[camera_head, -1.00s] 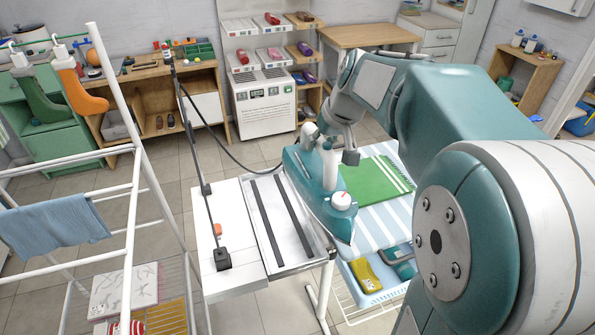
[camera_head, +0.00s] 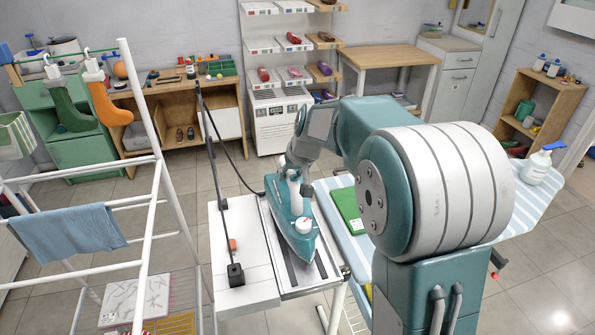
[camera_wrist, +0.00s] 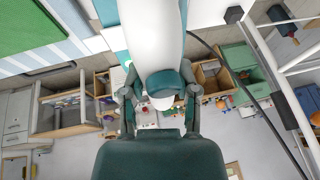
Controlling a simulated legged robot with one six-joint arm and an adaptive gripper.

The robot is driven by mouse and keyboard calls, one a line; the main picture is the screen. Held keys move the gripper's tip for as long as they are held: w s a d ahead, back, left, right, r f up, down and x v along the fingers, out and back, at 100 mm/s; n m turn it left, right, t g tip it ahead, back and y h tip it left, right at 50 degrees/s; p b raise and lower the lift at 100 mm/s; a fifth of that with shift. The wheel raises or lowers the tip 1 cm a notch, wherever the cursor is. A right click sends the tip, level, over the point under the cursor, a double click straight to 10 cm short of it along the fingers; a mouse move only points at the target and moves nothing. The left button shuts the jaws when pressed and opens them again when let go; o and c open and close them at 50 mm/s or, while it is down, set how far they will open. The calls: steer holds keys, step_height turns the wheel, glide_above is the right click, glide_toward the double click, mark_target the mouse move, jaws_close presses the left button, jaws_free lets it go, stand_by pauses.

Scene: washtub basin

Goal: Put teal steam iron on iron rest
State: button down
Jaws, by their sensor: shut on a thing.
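The teal steam iron (camera_head: 301,237) has a white handle and a white dial with a red mark. My gripper (camera_head: 304,187) is shut on its handle; in the wrist view my gripper (camera_wrist: 157,97) has a finger on each side of the white handle (camera_wrist: 153,35). The iron rest (camera_head: 284,262) is a metal tray with dark strips at the left end of the ironing board. The iron is over the rest, its tip toward the front. It covers much of the tray, and I cannot tell whether its sole touches the strips.
A cord on a thin upright pole (camera_head: 216,165) stands at the left of the rest. A green folded cloth (camera_head: 345,208) lies on the striped board to the right. A white drying rack with a blue towel (camera_head: 68,232) stands at the left.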

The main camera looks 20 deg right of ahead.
mark_target(288, 195)
steer(key=f, duration=0.2)
steer(key=a+f, duration=0.1)
steer(key=shift+w+a+f, duration=0.1)
steer(key=shift+w, duration=0.15)
steer(key=shift+d+f, duration=0.15)
steer(key=shift+d, duration=0.4)
steer(key=c, duration=0.6)
jaws_free()
steer(key=shift+s+f, duration=0.1)
steer(key=shift+f, duration=0.05)
steer(key=shift+o, duration=1.2)
steer(key=shift+a, duration=0.4)
